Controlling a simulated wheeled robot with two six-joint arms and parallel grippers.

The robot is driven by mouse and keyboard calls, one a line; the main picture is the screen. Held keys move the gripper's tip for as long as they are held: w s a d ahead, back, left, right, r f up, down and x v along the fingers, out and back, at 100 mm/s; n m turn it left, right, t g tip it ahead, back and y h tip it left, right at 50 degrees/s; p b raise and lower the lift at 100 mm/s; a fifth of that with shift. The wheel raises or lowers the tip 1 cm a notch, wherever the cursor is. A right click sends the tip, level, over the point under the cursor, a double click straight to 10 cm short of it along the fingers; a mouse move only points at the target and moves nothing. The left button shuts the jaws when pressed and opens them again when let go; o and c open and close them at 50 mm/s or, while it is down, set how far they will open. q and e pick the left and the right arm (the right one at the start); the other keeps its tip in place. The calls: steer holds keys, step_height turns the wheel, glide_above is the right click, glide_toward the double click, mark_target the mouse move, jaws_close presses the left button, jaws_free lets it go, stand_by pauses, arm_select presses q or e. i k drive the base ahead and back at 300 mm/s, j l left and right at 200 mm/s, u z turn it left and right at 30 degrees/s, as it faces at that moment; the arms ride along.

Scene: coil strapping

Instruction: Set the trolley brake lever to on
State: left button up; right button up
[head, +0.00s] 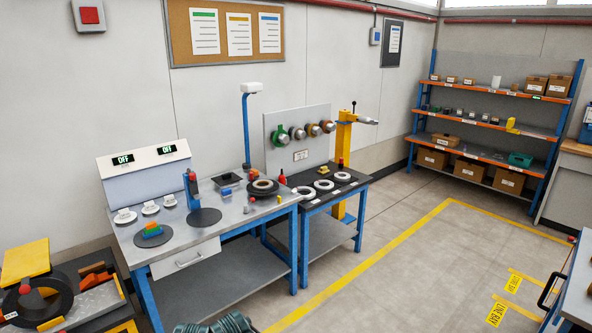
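What looks like a trolley (578,285) is cut off by the right edge of the head view; a grey top, blue frame and black curved handle (547,291) show. A small red-tipped part (571,239) stands at its far end, too small to tell whether it is the brake lever. No lever marked on or off can be read here. Neither of my grippers shows in the head view.
A steel workbench (230,222) with a control box reading OFF (145,175) stands left. A darker bench (335,195) with white rings adjoins it. Shelves (490,150) stand at back right. A dark green ribbed object (215,324) shows at bottom. The yellow-lined floor (420,265) is clear.

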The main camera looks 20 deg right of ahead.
mark_target(571, 239)
steer(key=i+l+z, duration=0.2)
steer(key=i+z, duration=0.3)
steer(key=i+l+z, duration=0.1)
steer(key=i+z, duration=0.2)
steer(key=z, duration=0.2)
steer(key=i+j+z, duration=0.1)
steer(key=i+z, duration=0.35)
steer(key=i+j+z, duration=0.25)
steer(key=z, duration=0.25)
steer(key=i+l+z, duration=0.1)
steer(key=i+z, duration=1)
steer(key=u, duration=0.25)
steer(key=i+j, duration=0.15)
steer(key=i, duration=0.4)
steer(key=i+j+z, duration=0.1)
steer(key=i, duration=0.45)
